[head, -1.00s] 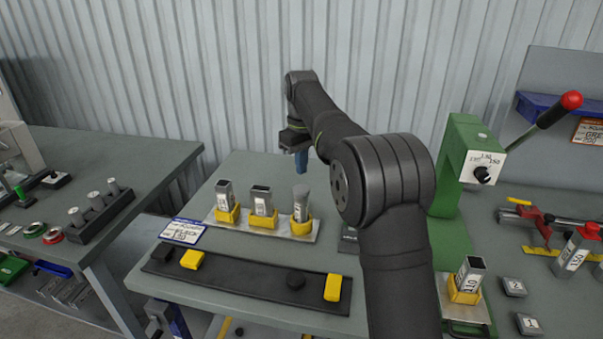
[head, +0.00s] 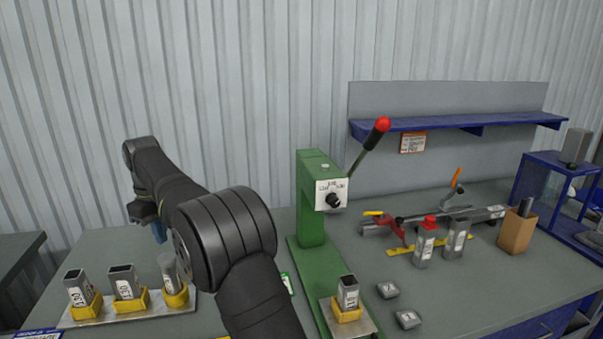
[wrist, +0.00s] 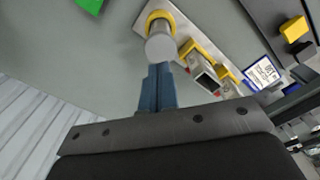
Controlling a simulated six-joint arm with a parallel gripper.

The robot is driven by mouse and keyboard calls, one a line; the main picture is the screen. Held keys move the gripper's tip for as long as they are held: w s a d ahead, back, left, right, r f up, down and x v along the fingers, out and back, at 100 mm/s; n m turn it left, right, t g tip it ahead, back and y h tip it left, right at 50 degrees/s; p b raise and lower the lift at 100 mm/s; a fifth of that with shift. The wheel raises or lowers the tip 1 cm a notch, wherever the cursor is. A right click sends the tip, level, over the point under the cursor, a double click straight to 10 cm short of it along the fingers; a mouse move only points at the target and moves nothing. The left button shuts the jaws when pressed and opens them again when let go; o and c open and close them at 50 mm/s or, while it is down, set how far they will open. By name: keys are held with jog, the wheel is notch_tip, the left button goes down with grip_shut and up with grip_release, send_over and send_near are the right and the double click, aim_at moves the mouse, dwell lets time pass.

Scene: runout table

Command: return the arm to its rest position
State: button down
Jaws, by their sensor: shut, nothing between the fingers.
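My gripper (head: 160,231) is at the left in the head view, raised above the table behind a row of yellow holders. Its blue fingers also show in the wrist view (wrist: 158,88), close together with nothing between them. My dark arm bends in front of it and hides part of the table. A round grey cylinder (wrist: 160,46) in a yellow holder appears just beyond the fingertips in the wrist view. I cannot tell the exact gap between them. It also shows in the head view (head: 168,272), at the right end of the row.
Two square grey tubes (head: 76,287) (head: 122,282) stand in the same row. A green press (head: 312,200) with a red-knobbed lever stands right of my arm. Another tube (head: 348,290) sits in a yellow holder at its base.

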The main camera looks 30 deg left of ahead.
notch_tip(320, 180, down, 5)
jog(key=shift+r, duration=0.25)
jog(key=shift+r, duration=0.15)
notch_tip(320, 180, up, 6)
jog(key=shift+f, duration=0.1)
notch_tip(320, 180, down, 7)
jog(key=shift+r, duration=0.2)
notch_tip(320, 180, up, 7)
jog(key=shift+f, duration=0.1)
jog(key=s+d+r+m+t+y, duration=0.1)
jog(key=s+d+r+m+y, duration=0.15)
jog(key=r+m, duration=0.35)
jog(key=s+d+r+m+t+y, duration=0.1)
jog(key=d+r+m, duration=0.2)
jog(key=r, duration=0.4)
send_over(167, 257)
jog(key=shift+h, duration=0.35)
jog(key=f, duration=1.6)
jog(key=shift+s+d+f, duration=0.15)
jog(key=shift+s+d, duration=0.2)
jog(key=shift+d, duration=0.05)
jog(key=shift+f, duration=0.5)
